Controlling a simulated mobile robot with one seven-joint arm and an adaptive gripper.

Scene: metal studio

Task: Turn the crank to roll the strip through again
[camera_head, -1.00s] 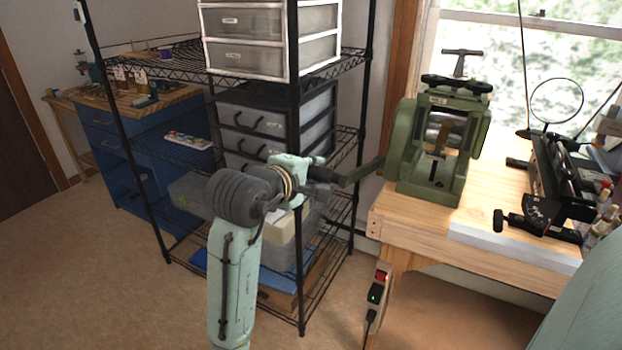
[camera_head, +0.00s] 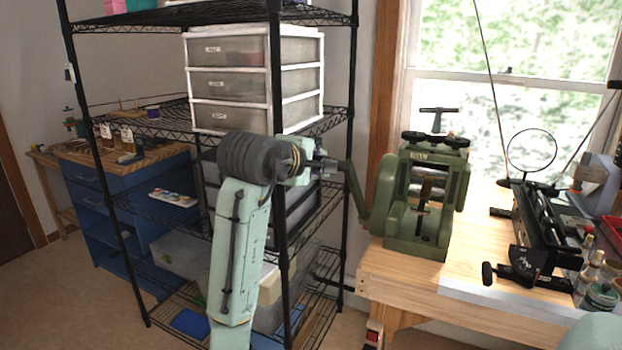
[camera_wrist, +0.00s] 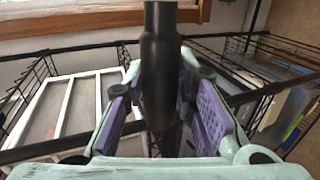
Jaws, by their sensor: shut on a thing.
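The green rolling mill (camera_head: 425,200) stands on the wooden bench, near its left end. Its crank arm (camera_head: 354,193) slants up and to the left from the mill's side. My gripper (camera_head: 318,166) is at the upper end of the crank arm, left of the mill. In the wrist view, the black crank handle (camera_wrist: 159,70) stands between the purple finger pads of my gripper (camera_wrist: 163,98), which is shut on it. I cannot make out the strip between the rollers.
A black wire shelf (camera_head: 278,200) with drawer units (camera_head: 228,83) stands close behind and left of my arm. The bench top (camera_head: 405,268) also holds a black bench tool (camera_head: 540,235) and small jars at the right. A window is behind.

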